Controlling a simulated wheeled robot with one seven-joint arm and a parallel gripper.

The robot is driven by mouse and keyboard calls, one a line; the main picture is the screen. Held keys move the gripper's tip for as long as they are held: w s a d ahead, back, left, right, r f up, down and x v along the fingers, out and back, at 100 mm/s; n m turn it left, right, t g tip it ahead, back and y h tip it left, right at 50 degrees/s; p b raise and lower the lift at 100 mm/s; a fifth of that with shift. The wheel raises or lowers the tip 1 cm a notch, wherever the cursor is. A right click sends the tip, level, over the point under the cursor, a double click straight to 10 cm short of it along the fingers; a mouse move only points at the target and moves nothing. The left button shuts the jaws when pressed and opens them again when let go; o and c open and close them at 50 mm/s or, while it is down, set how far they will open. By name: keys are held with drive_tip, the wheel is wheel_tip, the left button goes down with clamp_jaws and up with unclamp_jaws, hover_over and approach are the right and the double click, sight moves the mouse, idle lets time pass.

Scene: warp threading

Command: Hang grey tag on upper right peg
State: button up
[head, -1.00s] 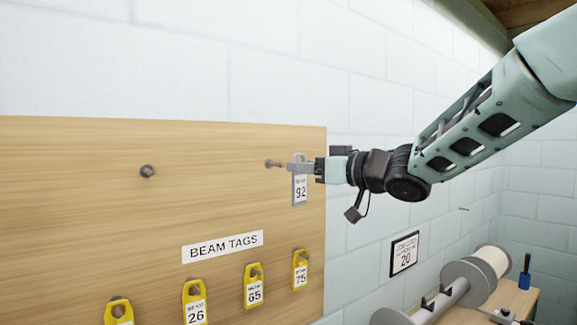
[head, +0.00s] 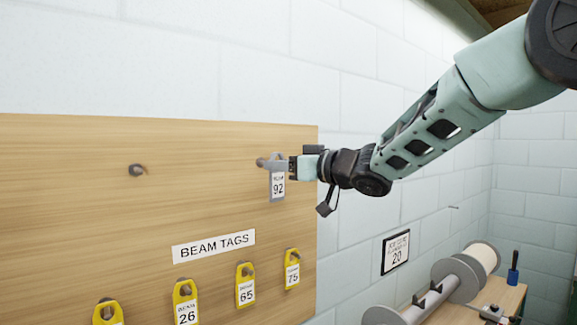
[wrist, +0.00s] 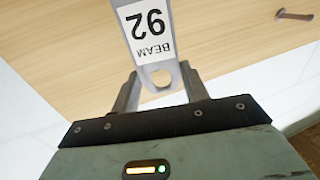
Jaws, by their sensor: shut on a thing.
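The grey tag (head: 278,184) has a white label reading BEAM 92. My gripper (head: 273,161) is shut on its top end, and the tag hangs down in front of the board. In the wrist view the tag (wrist: 148,30) appears upside down between my gripper's fingers (wrist: 160,76), with its hole uncovered near them. The upper right peg (head: 261,162) shows just left of the tag's top in the head view, very close to it. I cannot tell whether the peg touches the tag or enters the hole.
The wooden board (head: 70,215) carries an empty upper left peg (head: 137,170), a BEAM TAGS sign (head: 213,246) and a lower row of yellow tags (head: 245,288) on pegs. A framed sign (head: 396,251) hangs on the wall. A spool (head: 458,280) stands on a bench at right.

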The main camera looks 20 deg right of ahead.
drive_tip(key=shift+w+a+f, duration=0.1)
drive_tip(key=shift+w+a, duration=0.2)
drive_tip(key=shift+w, duration=0.65)
drive_tip(key=shift+w+a+f, duration=0.1)
drive_tip(key=shift+w+a, duration=0.2)
drive_tip(key=shift+w, duration=0.6)
drive_tip(key=shift+w+a+f, duration=0.2)
drive_tip(key=shift+w+f, duration=0.25)
drive_tip(key=shift+w, duration=0.1)
drive_tip(key=o, duration=1)
drive_tip(key=shift+o, duration=0.2)
drive_tip(key=shift+d, duration=0.2)
drive_tip(key=b+v, duration=0.5)
drive_tip(key=v, duration=1.2)
drive_tip(key=shift+s+a, duration=0.2)
drive_tip(key=shift+s, duration=0.1)
